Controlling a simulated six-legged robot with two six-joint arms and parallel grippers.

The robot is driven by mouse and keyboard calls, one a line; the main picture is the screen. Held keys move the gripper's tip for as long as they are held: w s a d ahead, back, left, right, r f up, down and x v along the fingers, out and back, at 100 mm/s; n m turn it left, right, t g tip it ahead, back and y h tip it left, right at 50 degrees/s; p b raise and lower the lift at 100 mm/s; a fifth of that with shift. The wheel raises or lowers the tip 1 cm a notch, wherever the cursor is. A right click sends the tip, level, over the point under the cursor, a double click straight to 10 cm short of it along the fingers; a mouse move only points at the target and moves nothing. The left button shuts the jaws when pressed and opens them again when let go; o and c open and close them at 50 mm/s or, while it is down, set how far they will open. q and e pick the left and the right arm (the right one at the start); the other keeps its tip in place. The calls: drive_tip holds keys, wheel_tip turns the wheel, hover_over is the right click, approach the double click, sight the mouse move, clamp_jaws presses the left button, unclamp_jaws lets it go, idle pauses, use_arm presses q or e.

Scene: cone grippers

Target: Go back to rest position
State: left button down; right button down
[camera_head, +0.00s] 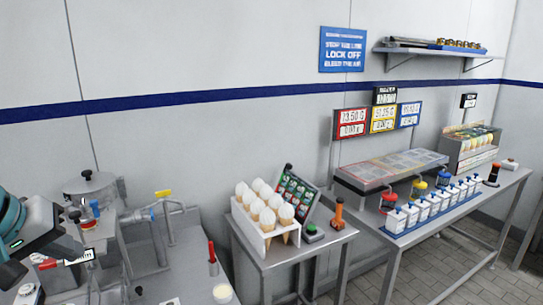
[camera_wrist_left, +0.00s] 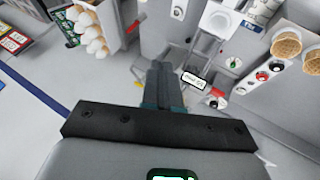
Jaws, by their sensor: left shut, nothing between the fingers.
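My left gripper (camera_head: 68,240) is at the lower left edge of the head view, beside the steel machine. In the left wrist view its two dark fingers (camera_wrist_left: 162,72) lie together, shut, with nothing between them. My right gripper is in neither view.
A steel machine (camera_head: 90,186) stands close to my left gripper. A white rack (camera_head: 250,232) of cones stands on the middle table. White containers (camera_head: 423,212) stand in a row on the right table, near a display case (camera_head: 470,150). The left wrist view also shows cones (camera_wrist_left: 288,42).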

use_arm(q)
drive_tip(key=w+d+f+m+g+h, duration=0.1)
drive_tip(key=w+d+f, duration=0.25)
drive_tip(key=f, duration=0.65)
drive_tip(key=w+d+f+m+g, duration=0.15)
drive_tip(key=w+f, duration=0.25)
drive_tip(key=f, duration=0.6)
drive_tip(key=s+d+f+g, duration=0.15)
drive_tip(key=d+f, duration=0.25)
drive_tip(key=f, duration=0.5)
drive_tip(key=s+d+f, duration=0.2)
drive_tip(key=d+f, duration=0.2)
drive_tip(key=f, duration=0.5)
drive_tip(key=s+d+f+g, duration=0.1)
drive_tip(key=s+d+f, duration=0.2)
drive_tip(key=s+f, duration=0.2)
drive_tip(key=s+d+f+m+h, duration=0.1)
drive_tip(key=s+d+f, duration=0.2)
drive_tip(key=s+f, duration=0.2)
drive_tip(key=s+d+f+m+g, duration=0.1)
drive_tip(key=s+d+f, duration=0.2)
drive_tip(key=s+f, duration=0.3)
drive_tip(key=s, duration=0.4)
drive_tip(key=shift+d+g, duration=0.25)
drive_tip(key=shift+g, duration=0.05)
drive_tip(key=shift+w, duration=0.1)
